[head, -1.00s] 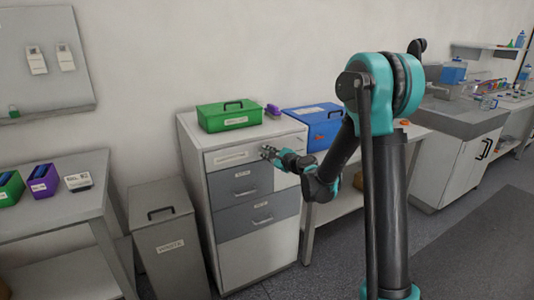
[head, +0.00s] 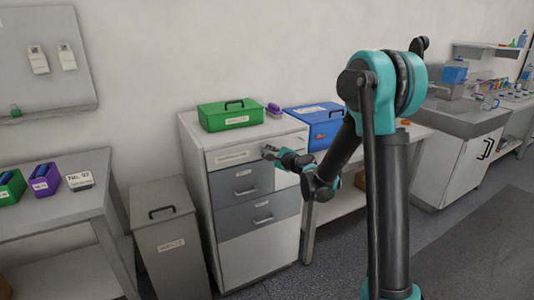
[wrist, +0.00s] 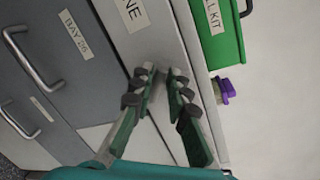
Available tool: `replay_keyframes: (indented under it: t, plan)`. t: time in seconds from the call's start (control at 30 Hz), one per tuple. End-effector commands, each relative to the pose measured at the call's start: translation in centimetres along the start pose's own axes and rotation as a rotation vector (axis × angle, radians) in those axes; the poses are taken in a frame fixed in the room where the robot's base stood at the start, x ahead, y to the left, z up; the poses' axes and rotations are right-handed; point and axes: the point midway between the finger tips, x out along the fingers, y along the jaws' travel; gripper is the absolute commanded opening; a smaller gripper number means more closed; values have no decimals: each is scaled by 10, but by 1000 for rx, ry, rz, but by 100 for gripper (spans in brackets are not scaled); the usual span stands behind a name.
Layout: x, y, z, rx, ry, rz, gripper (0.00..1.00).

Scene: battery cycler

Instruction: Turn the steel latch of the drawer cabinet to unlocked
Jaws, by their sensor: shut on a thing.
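The drawer cabinet (head: 257,262) is white with grey drawers and stands against the wall. My gripper (head: 266,152) is at the right part of its top drawer front. In the wrist view, my gripper (wrist: 159,82) has its two fingers close together against the pale front panel. It is shut on a small grey piece (wrist: 157,92), apparently the steel latch, mostly hidden between the fingertips. The latch's angle cannot be made out.
A green box (head: 230,115) and a purple-topped brush (head: 274,109) lie on the cabinet. A blue box (head: 315,128) stands to its right, a grey waste bin (head: 170,245) to its left. Drawer handles (wrist: 30,60) stick out beside my fingers.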

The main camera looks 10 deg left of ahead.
Motion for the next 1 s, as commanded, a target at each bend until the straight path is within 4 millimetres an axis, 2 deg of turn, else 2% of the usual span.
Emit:
replay_keyframes:
  t: [0.03, 0.47, 1.0]
  plan:
    - [0, 5, 4, -2, -9, 12, 0]
    - [0, 6, 4, -77, 6, 11, 0]
    - [1, 10, 3, -451, 81, 10, 0]
